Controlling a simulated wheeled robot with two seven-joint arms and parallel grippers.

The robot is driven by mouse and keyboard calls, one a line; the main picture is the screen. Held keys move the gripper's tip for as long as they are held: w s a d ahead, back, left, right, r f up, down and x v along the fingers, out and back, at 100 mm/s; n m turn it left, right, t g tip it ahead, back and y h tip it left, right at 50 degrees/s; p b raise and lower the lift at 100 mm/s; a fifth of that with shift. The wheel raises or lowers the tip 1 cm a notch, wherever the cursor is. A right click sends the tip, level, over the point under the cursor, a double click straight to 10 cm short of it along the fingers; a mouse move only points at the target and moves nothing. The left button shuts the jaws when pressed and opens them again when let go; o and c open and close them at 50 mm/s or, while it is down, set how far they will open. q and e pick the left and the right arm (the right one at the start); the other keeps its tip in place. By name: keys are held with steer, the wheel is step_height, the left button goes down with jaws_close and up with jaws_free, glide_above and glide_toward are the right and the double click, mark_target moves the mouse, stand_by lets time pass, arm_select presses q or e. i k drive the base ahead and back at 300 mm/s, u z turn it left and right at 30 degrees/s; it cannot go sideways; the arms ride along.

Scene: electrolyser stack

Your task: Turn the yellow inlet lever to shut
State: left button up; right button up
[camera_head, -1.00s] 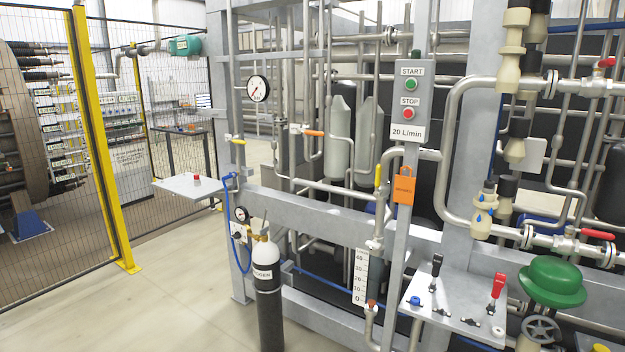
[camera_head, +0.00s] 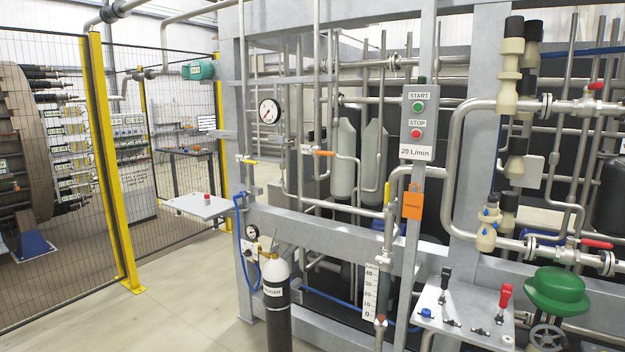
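Two yellow levers show, and I cannot tell which is the inlet lever. One yellow lever (camera_head: 249,161) lies about level on a thin pipe at the left of the frame, below the round gauge. The other yellow lever (camera_head: 387,193) stands upright on a vertical pipe, left of the orange tag. Neither gripper is in view, and nothing of mine touches either lever.
An orange lever (camera_head: 324,153) is on a nearby pipe. The START/STOP panel (camera_head: 418,122) is right of centre. A gas cylinder (camera_head: 276,305) stands before the frame, and a small shelf (camera_head: 198,207) juts out left. The floor (camera_head: 170,310) at front left is clear.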

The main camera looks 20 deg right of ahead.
mark_target(385, 210)
steer(key=u, duration=0.55)
steer(key=i, duration=2.05)
steer(key=z, duration=0.7)
steer(key=i, duration=1.15)
steer(key=z, duration=1.25)
